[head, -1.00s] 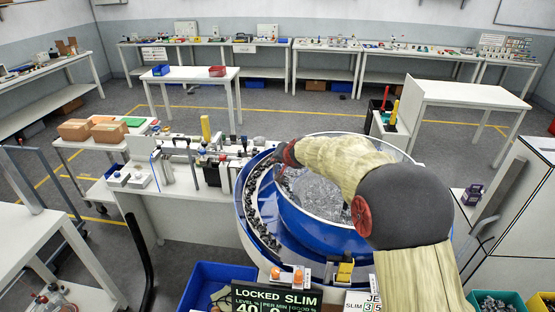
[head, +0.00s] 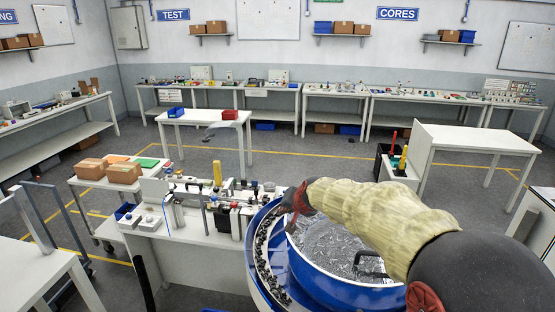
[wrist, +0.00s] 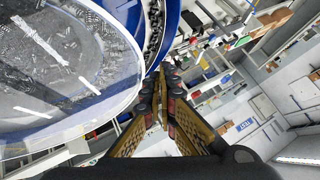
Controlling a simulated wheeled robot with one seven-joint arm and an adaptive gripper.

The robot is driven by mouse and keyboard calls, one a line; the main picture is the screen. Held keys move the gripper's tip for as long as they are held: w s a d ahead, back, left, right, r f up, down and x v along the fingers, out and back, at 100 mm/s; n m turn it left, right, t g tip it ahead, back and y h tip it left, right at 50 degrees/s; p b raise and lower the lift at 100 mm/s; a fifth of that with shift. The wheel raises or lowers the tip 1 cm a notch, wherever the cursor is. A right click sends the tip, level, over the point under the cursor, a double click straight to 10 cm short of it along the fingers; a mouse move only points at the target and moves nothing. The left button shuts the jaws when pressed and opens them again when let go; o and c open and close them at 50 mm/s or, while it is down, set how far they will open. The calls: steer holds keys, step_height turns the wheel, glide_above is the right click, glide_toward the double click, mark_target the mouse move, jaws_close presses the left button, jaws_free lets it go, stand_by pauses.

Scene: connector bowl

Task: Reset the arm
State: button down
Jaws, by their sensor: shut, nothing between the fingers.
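My arm, in a beige sleeve with dark joints, reaches in from the lower right of the head view over the bowl. My gripper (head: 284,211) is at the far left rim of the bowl, small and partly hidden by my wrist. In the wrist view my gripper (wrist: 163,92) shows its yellow and dark fingers together at the tips, with nothing held. The blue feeder bowl (head: 345,292) has a clear wall and many small metal parts inside. It also fills the upper left of the wrist view (wrist: 65,65).
A curved blue track (head: 262,255) with dark parts runs along the bowl's left side. A white bench (head: 195,245) with small machines stands left of it. A white table (head: 205,119) with a blue and a red bin stands farther back. Grey floor lies open between the tables.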

steer(key=s+d+f+n+g, duration=0.1)
steer(key=s+f+g, duration=0.15)
steer(key=s, duration=0.35)
steer(key=s+d+f+n+g, duration=0.1)
steer(key=s+f, duration=0.2)
steer(key=s, duration=0.4)
steer(key=s+d+h+b, duration=0.1)
steer(key=s+d+b, duration=0.2)
steer(key=s, duration=0.7)
steer(key=s+d+n+h+b, duration=0.1)
steer(key=s+d, duration=0.3)
steer(key=s, duration=0.7)
steer(key=s+d+f+b, duration=0.1)
steer(key=s+d+b, duration=0.3)
steer(key=s, duration=0.7)
steer(key=shift+d+n+h+b, duration=0.3)
steer(key=shift+n+h, duration=0.1)
steer(key=c, duration=2.4)
jaws_free()
steer(key=shift+w, duration=0.1)
